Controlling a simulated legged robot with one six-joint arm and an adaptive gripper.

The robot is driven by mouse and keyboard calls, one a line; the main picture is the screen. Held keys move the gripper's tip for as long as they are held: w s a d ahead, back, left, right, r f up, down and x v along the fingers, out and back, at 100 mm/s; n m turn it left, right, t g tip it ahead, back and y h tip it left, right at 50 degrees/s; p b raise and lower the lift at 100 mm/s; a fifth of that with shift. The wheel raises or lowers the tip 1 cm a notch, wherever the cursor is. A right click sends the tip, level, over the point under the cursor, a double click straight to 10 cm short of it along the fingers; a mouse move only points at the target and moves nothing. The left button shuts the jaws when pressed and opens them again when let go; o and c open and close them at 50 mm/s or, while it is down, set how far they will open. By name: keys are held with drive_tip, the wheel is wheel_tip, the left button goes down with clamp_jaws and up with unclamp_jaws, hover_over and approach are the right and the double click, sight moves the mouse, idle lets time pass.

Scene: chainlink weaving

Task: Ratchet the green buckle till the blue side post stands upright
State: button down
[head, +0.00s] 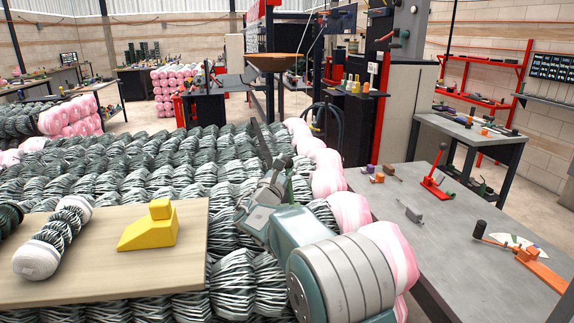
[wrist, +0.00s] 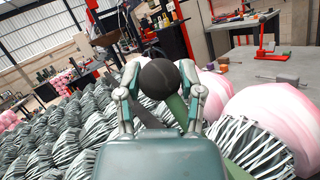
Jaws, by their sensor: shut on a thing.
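My gripper (wrist: 160,76) has a finger on each side of a round black knob (wrist: 158,80) and is shut on it. A green bar (wrist: 178,112) shows just behind and below the knob, apparently the handle of the green buckle; the rest of the buckle is hidden by my gripper. In the head view my gripper (head: 277,172) is over the right part of the rolled mesh. A slim dark bar (head: 261,143) leans to the left just beyond it; I cannot tell whether it is the blue side post. No clearly blue post shows.
Grey wire-mesh rolls (head: 130,165) with pink-wrapped ends (head: 327,172) surround my gripper. A wooden board (head: 80,275) with a yellow wedge block (head: 150,228) lies at left. A grey bench (head: 440,215) with a red toggle clamp (head: 436,180) stands at right.

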drive_tip(key=shift+a+f, duration=0.1)
drive_tip(key=shift+f, duration=0.2)
drive_tip(key=shift+c, duration=1.1)
unclamp_jaws()
drive_tip(key=shift+a+r, duration=0.1)
drive_tip(key=v, duration=0.7)
drive_tip(key=shift+s+a, duration=0.2)
